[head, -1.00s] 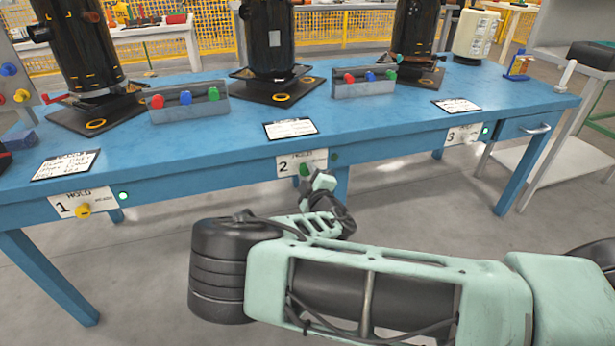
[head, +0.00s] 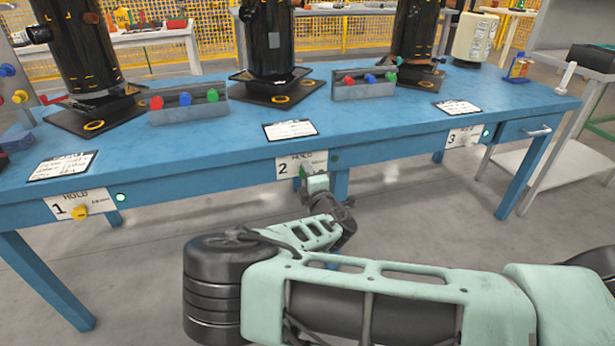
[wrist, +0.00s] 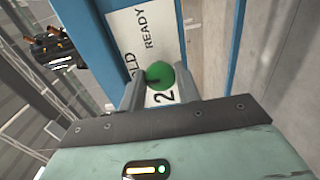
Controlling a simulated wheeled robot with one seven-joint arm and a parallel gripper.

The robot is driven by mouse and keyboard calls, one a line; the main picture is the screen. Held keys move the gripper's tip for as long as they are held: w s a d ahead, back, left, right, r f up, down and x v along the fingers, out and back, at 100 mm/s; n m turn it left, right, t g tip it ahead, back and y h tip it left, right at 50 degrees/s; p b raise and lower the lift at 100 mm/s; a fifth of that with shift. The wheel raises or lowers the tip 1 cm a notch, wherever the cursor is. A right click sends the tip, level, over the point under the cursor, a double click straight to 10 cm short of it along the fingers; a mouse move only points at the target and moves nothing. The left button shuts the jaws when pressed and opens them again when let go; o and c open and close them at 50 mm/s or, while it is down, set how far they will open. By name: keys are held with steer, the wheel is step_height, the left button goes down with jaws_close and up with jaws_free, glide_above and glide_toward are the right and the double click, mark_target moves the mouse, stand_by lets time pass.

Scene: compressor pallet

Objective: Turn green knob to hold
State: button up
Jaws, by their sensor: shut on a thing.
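The green knob (wrist: 161,75) sits on the white plate (wrist: 135,22) marked 2, with HOLD and READY printed on it. My gripper (wrist: 160,88) is shut on the green knob, one finger on each side. A dark mark shows on the knob's left side in the wrist view, on the side of HOLD. In the head view the plate (head: 291,166) is on the blue table's front edge, and only a sliver of the green knob (head: 302,171) shows beside my gripper (head: 308,177).
The blue table (head: 225,155) carries black compressors (head: 268,45), button boxes (head: 188,112) and paper sheets (head: 290,129). Plate 1 with a yellow knob (head: 80,212) is at left, plate 3 (head: 463,137) at right.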

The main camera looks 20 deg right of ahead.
steer(key=shift+f, duration=0.1)
steer(key=o, duration=0.9)
steer(key=shift+o, duration=0.2)
steer(key=shift+s, duration=0.15)
steer(key=s+p, duration=0.1)
steer(key=s, duration=1.6)
steer(key=shift+p, duration=0.4)
steer(key=shift+s, duration=0.1)
